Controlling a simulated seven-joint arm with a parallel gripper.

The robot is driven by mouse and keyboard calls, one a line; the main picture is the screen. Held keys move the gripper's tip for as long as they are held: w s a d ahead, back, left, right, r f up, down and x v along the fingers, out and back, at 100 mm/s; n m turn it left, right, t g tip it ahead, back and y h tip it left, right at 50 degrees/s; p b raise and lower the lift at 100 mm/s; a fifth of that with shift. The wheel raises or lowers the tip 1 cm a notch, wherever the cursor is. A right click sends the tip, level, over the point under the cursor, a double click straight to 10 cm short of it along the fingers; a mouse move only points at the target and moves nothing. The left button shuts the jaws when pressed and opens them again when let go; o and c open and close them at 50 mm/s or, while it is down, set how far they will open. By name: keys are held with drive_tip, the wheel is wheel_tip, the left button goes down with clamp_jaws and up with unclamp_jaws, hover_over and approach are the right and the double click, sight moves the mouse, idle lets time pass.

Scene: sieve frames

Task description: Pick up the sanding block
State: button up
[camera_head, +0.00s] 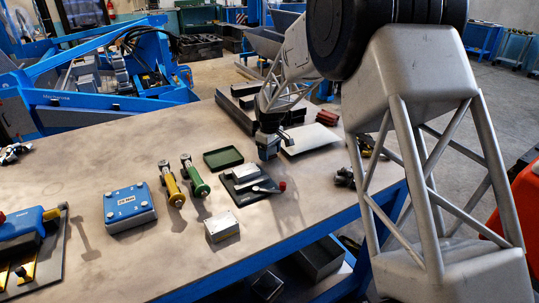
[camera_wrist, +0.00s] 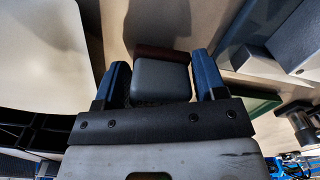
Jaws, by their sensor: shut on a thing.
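The sanding block, a grey rounded block (camera_wrist: 160,80) with a dark reddish-brown part along its far edge, sits between the two blue fingers of my gripper (camera_wrist: 160,88) in the wrist view. My gripper is shut on it. In the head view my gripper (camera_head: 268,150) points down over the back right part of the workbench (camera_head: 130,190), and the block is hard to make out there. The height of the block above the bench cannot be told.
A green tray (camera_head: 223,158), a dark plate with metal parts and a red knob (camera_head: 282,186), green and yellow tools (camera_head: 194,175), a blue box (camera_head: 128,207) and a small metal box (camera_head: 222,226) stand nearby. A pale flat sheet (camera_head: 311,139) lies right of my gripper.

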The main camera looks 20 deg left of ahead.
drive_tip(key=shift+r, duration=4.35)
drive_tip(key=shift+o, duration=1.4)
drive_tip(key=shift+c, duration=0.9)
drive_tip(key=shift+s+a+r, duration=0.1)
drive_tip(key=shift+s+a, duration=0.15)
drive_tip(key=shift+s, duration=0.15)
drive_tip(key=s+a+r, duration=0.1)
drive_tip(key=s+a, duration=0.2)
drive_tip(key=s, duration=0.5)
drive_tip(key=s+a+r, duration=0.2)
drive_tip(key=s+a, duration=0.1)
drive_tip(key=s, duration=0.4)
drive_tip(key=shift+s, duration=0.35)
